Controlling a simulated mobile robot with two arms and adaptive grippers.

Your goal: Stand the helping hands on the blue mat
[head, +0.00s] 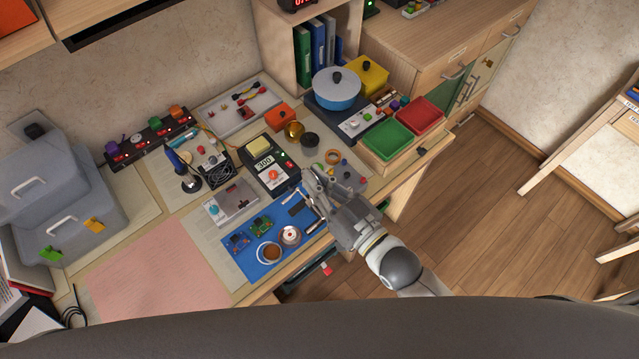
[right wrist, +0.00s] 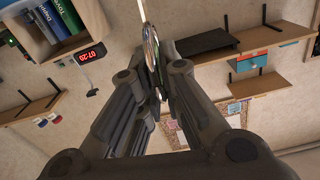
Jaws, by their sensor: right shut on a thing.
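The blue mat (head: 247,271) lies near the front edge of the desk with small items on it. My right gripper (head: 318,186) is above the desk, just past the mat's right end. In the right wrist view the right gripper (right wrist: 157,85) is shut on a thin, round, shiny-rimmed piece seen edge-on, which looks like the lens of the helping hands (right wrist: 151,45). The rest of the helping hands is hidden or too small to make out in the head view. My left gripper is not in view.
A pink sheet (head: 155,275) lies clear to the left. Green and red bins (head: 387,139) stand at right.

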